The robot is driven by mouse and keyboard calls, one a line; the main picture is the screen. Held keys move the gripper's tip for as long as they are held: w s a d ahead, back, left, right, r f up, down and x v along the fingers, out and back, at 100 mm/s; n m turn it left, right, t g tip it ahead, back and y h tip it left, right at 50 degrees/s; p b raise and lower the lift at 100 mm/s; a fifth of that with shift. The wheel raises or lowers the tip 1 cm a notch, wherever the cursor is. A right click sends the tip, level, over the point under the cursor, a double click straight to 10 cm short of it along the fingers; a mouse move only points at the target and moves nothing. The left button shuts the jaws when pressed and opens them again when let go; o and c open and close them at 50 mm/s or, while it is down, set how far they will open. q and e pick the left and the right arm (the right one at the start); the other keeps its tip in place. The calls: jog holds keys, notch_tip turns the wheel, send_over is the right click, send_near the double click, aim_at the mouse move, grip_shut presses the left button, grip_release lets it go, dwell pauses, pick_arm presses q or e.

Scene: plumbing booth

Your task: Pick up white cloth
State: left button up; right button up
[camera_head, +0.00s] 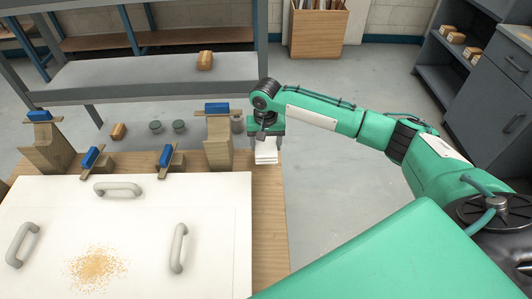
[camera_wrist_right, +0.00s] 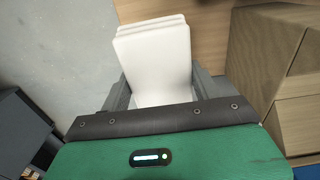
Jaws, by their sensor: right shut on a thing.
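The white cloth (camera_head: 266,156) is a folded stack of layers at the far right corner of the wooden bench, beside a tall wooden block. My right gripper (camera_head: 265,138) points down over it. In the right wrist view the cloth (camera_wrist_right: 155,62) sits between the two dark fingers of the gripper (camera_wrist_right: 160,90), which are shut on it. Whether the cloth touches the bench cannot be told. My left gripper is not in view.
A white board (camera_head: 140,225) with grey handles and a patch of tan crumbs (camera_head: 97,268) covers most of the bench. Wooden blocks with blue tops (camera_head: 217,108) line its back edge. A grey shelf (camera_head: 160,77) stands behind. Open floor (camera_head: 325,200) lies to the right.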

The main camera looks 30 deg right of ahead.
aim_at(266, 143)
notch_tip(266, 143, up, 14)
jog(key=shift+f+b, duration=0.15)
jog(key=shift+b, duration=0.15)
